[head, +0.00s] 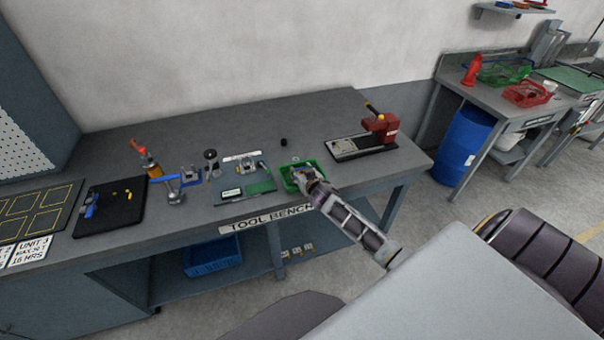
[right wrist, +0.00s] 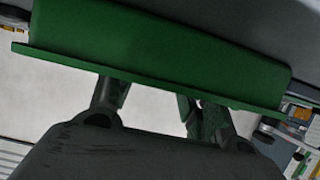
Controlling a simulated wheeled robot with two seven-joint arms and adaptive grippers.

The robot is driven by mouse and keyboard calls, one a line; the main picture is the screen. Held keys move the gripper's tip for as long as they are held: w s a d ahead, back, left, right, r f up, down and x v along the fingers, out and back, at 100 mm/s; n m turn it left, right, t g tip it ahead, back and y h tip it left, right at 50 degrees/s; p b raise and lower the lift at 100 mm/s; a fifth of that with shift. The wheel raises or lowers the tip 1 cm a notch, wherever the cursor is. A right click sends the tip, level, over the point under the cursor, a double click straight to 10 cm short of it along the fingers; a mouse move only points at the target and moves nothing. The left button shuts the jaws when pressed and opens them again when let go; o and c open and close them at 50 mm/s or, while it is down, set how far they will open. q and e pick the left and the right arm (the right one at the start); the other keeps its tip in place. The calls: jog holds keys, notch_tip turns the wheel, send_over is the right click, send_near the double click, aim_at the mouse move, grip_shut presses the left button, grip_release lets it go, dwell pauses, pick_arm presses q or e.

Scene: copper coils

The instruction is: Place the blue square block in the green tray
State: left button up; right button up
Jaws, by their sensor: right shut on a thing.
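The green tray (head: 314,165) sits near the front edge of the bench in the head view. In the right wrist view the green tray (right wrist: 160,55) spans the top as a long wall and rim. My right gripper (head: 299,178) is at the tray. In the right wrist view the fingertips of my right gripper (right wrist: 155,103) pass behind the rim, with a gap between the fingers. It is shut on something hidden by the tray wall. I cannot make out the blue square block in either view. My left gripper is not in view.
A red press (head: 382,124) stands right of the tray. A small black cylinder (head: 284,142) stands behind the tray. The back of the bench is mostly clear.

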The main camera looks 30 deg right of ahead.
jog(key=shift+s+a+f, duration=0.1)
jog(key=shift+s+f, duration=0.1)
jog(key=shift+f, duration=0.25)
jog(key=shift+s+a+f, duration=0.1)
jog(key=shift+s+f, duration=0.05)
jog(key=shift+f, duration=0.25)
jog(key=o, duration=1.2)
jog(key=shift+f, duration=0.2)
jog(key=shift+r, duration=0.2)
jog(key=shift+r+p, duration=0.3)
jog(key=shift+r, duration=0.05)
jog(key=shift+s+a+r, duration=0.2)
jog(key=shift+s+r, duration=0.7)
jog(key=shift+s, duration=0.3)
jog(key=v, duration=0.8)
jog(key=shift+s+r, duration=0.3)
jog(key=shift+r, duration=0.1)
jog(key=shift+a, duration=0.1)
